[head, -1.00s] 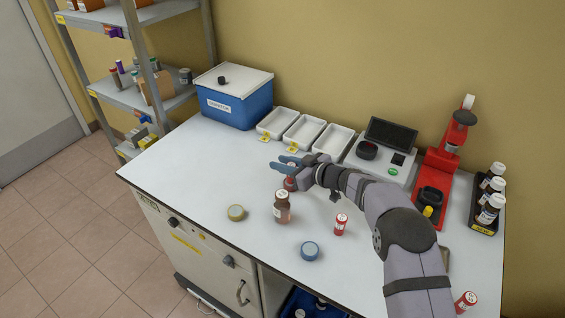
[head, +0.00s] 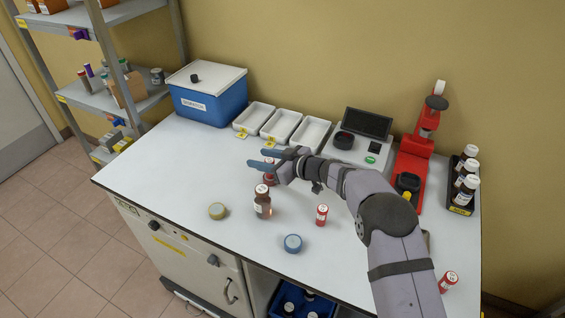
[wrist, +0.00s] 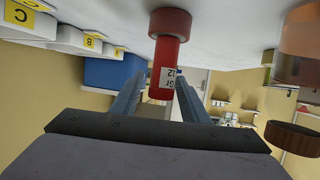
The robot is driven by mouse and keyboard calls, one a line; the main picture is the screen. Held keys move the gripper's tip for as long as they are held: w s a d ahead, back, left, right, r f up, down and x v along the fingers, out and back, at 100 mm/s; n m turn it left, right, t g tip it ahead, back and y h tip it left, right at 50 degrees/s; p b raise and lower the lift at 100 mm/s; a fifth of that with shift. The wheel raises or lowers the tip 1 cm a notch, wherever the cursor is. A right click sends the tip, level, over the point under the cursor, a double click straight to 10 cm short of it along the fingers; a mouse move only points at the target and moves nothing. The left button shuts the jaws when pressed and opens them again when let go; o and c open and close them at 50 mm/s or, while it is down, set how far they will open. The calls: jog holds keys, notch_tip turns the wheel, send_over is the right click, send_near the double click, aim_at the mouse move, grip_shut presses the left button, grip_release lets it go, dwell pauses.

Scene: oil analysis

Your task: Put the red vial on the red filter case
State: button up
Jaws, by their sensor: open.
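A red vial (wrist: 166,60) with a white label stands upright on a wider dark red disc, the red filter case (wrist: 170,22), in the upside-down wrist view. The vial looks to rest right on the case. My gripper (wrist: 160,77) is open, with one blue finger on each side of the vial's upper part; contact cannot be told. In the head view my gripper (head: 264,158) lies level over the table at the red vial (head: 269,163), whose case (head: 271,182) shows partly below the fingers.
A brown bottle (head: 262,204) stands close in front. A yellow case (head: 217,211), a blue case (head: 293,243) and another red vial (head: 322,216) are nearer the front edge. White trays (head: 280,123) and a blue box (head: 207,100) are behind. The table's left part is clear.

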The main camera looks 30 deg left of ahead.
jog(key=b+v, duration=0.2)
jog(key=v, duration=0.9)
jog(key=shift+s+r, duration=0.1)
